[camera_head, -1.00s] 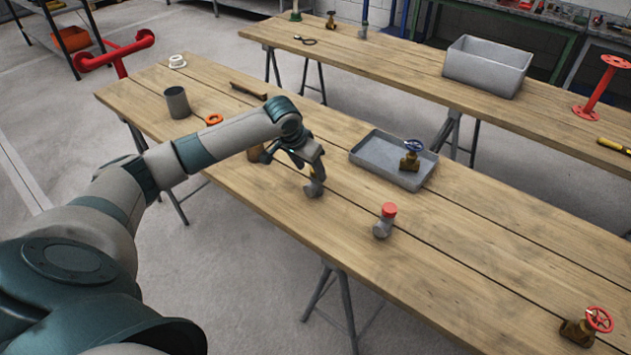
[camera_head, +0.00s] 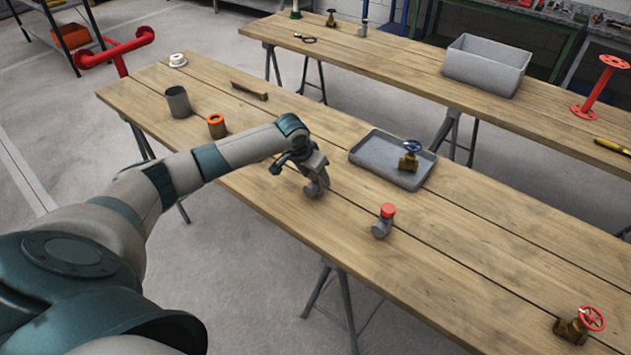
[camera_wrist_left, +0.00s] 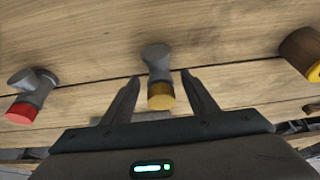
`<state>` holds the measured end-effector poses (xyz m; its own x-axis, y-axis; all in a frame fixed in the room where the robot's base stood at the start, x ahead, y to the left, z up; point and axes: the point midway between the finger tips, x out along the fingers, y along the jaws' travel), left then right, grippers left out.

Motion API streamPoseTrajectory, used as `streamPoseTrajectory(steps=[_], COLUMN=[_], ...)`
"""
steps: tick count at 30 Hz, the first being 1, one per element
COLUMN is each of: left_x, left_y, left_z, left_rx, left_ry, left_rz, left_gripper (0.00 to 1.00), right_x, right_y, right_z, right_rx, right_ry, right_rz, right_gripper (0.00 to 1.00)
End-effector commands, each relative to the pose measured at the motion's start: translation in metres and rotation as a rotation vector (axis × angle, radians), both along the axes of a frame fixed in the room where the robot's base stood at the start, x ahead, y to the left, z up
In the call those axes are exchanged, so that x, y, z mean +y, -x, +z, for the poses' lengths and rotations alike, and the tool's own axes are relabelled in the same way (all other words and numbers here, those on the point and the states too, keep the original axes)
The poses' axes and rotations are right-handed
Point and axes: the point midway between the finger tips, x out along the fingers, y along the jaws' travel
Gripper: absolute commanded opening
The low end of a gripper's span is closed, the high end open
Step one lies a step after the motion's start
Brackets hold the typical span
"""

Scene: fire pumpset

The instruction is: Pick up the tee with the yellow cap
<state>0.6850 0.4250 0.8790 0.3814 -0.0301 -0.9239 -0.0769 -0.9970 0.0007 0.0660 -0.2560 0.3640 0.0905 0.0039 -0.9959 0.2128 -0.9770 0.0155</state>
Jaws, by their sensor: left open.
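The tee with the yellow cap shows in the left wrist view as a grey body (camera_wrist_left: 157,60) with a yellow cap (camera_wrist_left: 161,97) toward the gripper. My left gripper (camera_wrist_left: 160,78) is open, with one finger on each side of the capped end; I see gaps to both fingers. In the head view my left gripper (camera_head: 309,180) is low over the near worktable, at the grey tee (camera_head: 320,187). The gripper hides the yellow cap there. My right gripper is not in view.
A red-capped tee (camera_head: 384,221) stands to the right. A grey tray (camera_head: 375,172) with a blue-handled valve (camera_head: 410,155) lies behind. A brown cylinder with an orange top (camera_head: 217,126) and a grey cup (camera_head: 178,102) are left. Bare wood surrounds the tee.

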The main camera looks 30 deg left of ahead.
Motion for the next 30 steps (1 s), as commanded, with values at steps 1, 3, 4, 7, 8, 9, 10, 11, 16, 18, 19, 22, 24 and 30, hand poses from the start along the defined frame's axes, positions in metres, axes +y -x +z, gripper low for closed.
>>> streamPoseTrajectory(steps=[1,3,4,7,8,9,10,11,16,18,19,22,24,30], left_x=[-0.0006,-0.0004,-0.0005,-0.0005,-0.0005,-0.0004,-0.0004,-0.0004,-0.0004,-0.0003,-0.0004,-0.0003,-0.0003,-0.0001], left_y=[-0.0017,-0.0034,-0.0041,-0.0052,-0.0051,-0.0052,-0.0051,-0.0051,-0.0050,-0.0049,-0.0049,-0.0049,-0.0049,-0.0056], left_z=[-0.0042,-0.0095,-0.0110,-0.0135,-0.0138,-0.0139,-0.0138,-0.0138,-0.0136,-0.0135,-0.0135,-0.0134,-0.0134,-0.0123], left_rx=[0.001,0.002,0.001,0.000,-0.001,-0.001,-0.001,-0.001,0.000,0.000,0.000,0.000,0.000,-0.002], left_ry=[0.001,0.000,0.000,0.000,-0.001,-0.001,-0.002,-0.002,-0.001,-0.001,-0.001,-0.001,-0.001,-0.001], left_rz=[0.001,0.000,-0.001,-0.001,-0.002,-0.002,-0.001,-0.001,-0.001,-0.001,-0.001,-0.001,-0.001,-0.001], left_gripper=[0.53,0.53,0.53,0.53,0.53,0.53,0.53,0.53,0.53,0.53,0.53,0.34,0.17,0.00], right_x=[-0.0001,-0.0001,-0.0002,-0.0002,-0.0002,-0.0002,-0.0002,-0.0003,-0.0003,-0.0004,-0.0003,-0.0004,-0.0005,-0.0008], right_y=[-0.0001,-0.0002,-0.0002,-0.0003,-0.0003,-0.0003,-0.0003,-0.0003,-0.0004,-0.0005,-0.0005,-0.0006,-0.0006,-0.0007], right_z=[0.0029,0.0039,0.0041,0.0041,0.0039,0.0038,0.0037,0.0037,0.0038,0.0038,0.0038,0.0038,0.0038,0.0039], right_rx=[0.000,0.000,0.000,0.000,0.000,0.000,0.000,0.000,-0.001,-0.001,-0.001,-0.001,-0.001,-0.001], right_ry=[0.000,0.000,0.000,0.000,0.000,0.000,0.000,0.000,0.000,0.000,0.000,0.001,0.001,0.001], right_rz=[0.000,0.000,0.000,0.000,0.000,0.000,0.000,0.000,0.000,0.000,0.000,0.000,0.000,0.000], right_gripper=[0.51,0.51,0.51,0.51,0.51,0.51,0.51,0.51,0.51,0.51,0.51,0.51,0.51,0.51])
